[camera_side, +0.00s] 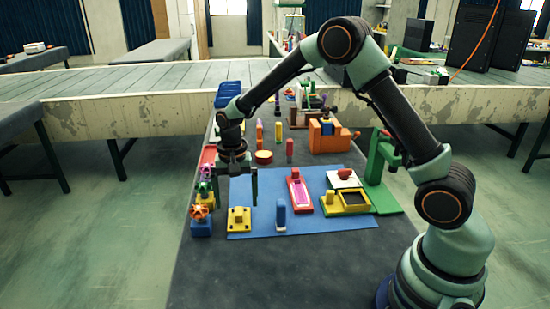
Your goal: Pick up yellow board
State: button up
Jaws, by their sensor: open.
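A yellow board (233,226) with a small raised block on it lies at the left side of the blue mat (255,233). My gripper (236,200) points down with its fingers spread apart and nothing visible between them. It appears just above or behind the yellow board; the exact gap cannot be told from this view. A second yellow piece, a frame (330,210) with a dark inset, lies at the right of the mat.
A blue upright peg (281,216) and a red tray (301,204) with a pink inset stand on the mat. Coloured knobs on blocks (201,212) line the table's left edge. A green stand (379,170) is at the right. Orange blocks (329,144) stand farther back.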

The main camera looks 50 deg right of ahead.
aim_at(238, 211)
jog(key=shift+w+d+f, duration=0.1)
jog(key=shift+d+f, duration=0.05)
jog(key=shift+f, duration=1.2)
jog(key=shift+w+d+f, duration=0.1)
jog(key=shift+d+f, duration=0.05)
jog(key=shift+f, duration=1.15)
jog(key=c, duration=1.3)
